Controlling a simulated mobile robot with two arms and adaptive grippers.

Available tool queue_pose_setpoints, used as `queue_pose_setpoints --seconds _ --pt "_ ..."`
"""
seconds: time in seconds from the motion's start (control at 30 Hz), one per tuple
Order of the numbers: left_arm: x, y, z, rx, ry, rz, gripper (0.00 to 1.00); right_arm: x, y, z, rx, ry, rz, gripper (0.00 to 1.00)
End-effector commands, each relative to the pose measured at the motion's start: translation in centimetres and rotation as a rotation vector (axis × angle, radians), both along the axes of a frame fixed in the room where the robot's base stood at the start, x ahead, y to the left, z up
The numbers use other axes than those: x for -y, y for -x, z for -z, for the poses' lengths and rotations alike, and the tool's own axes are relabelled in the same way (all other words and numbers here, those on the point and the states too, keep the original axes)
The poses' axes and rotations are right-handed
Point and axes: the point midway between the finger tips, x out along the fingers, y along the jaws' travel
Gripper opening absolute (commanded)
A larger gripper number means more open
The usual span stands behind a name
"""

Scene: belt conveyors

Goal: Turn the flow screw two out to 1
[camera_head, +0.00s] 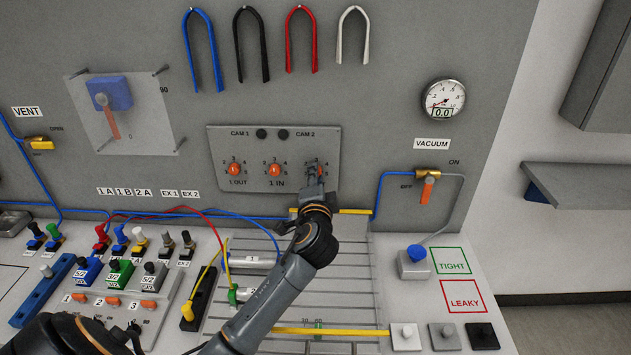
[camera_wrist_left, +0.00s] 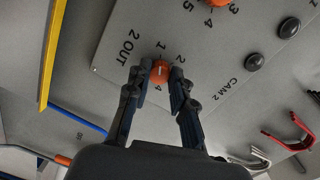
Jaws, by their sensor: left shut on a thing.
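The flow screw two out is an orange knob (camera_wrist_left: 160,71) beside the "2 OUT" label on the grey panel plate (camera_wrist_left: 110,60). Digits 1, 2 and 4 show around it in the left wrist view. A pale mark shows on the knob, but I cannot tell exactly which digit it faces. My left gripper (camera_wrist_left: 159,80) is shut on the knob, one finger on each side. In the head view my left gripper (camera_head: 316,178) reaches the right end of the plate and mostly hides this knob and its label.
The "1 OUT" knob (camera_head: 234,169) and "1 IN" knob (camera_head: 274,170) sit left of my gripper on the same plate. A round gauge (camera_head: 443,99) is at the right. Blue tubing (camera_head: 378,195) and a yellow bar (camera_head: 352,211) are close to my wrist.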

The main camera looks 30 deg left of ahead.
Motion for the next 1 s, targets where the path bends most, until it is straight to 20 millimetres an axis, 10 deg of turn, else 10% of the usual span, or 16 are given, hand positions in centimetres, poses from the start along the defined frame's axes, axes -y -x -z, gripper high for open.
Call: queue_pose_setpoints --seconds 0.67,0.7,0.8,1.0 --pt "0.03 0.0 0.06 0.032 0.056 0.001 0.0 0.01 -0.01 0.35 0.0 0.0 0.0 0.63" --pt "0.03 0.0 0.06 0.032 0.056 0.001 0.29 0.01 -0.01 0.35 0.0 0.0 0.0 0.63" --pt "0.03 0.0 0.06 0.032 0.055 0.001 0.46 0.02 -0.01 0.34 0.0 0.0 0.0 0.63" --pt "0.02 0.0 0.04 0.032 0.053 0.001 0.46 0.05 0.0 0.34 0.0 0.001 0.0 0.63"
